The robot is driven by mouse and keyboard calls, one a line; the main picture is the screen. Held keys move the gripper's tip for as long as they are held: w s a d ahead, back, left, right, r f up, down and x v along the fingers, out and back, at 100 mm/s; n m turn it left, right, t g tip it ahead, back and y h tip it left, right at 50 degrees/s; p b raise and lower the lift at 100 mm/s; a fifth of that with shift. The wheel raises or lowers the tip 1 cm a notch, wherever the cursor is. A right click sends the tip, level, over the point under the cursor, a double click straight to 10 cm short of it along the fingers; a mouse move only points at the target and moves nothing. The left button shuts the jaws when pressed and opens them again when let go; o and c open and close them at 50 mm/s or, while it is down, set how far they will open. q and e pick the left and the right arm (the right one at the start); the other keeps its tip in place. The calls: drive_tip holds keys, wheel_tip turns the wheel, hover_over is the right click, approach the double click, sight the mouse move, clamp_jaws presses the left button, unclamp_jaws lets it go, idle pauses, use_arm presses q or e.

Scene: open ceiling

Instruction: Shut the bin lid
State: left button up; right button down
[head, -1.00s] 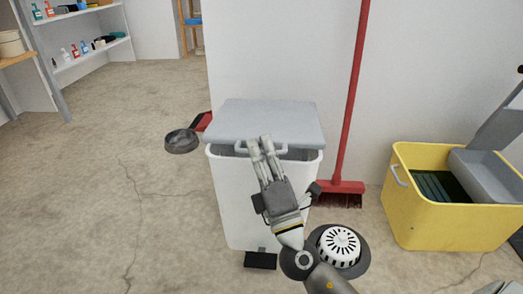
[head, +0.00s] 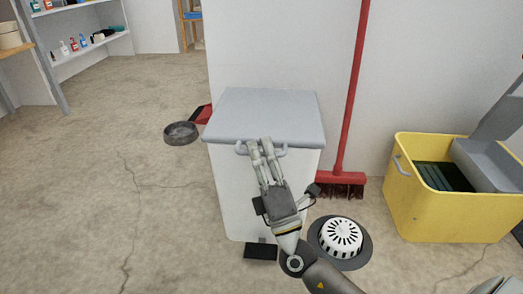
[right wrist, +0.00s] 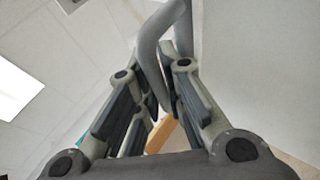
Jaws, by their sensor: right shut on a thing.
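The white bin (head: 240,195) stands against the wall with its grey lid (head: 262,112) on top. The lid lies flat across the bin's rim, with no gap showing at the front. A light grey handle (head: 281,151) sticks out from the lid's front edge. My right gripper (head: 260,147) is shut on this handle; the right wrist view also shows the handle (right wrist: 151,62) between the fingers. A black pedal (head: 260,252) is at the bin's foot. My left gripper is not in view.

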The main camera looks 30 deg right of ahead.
drive_tip(key=shift+f, duration=0.5)
drive_tip(key=c, duration=1.8)
unclamp_jaws()
drive_tip(key=shift+w, duration=0.1)
drive_tip(key=v, duration=1.2)
drive_tip(key=shift+s+r, duration=0.2)
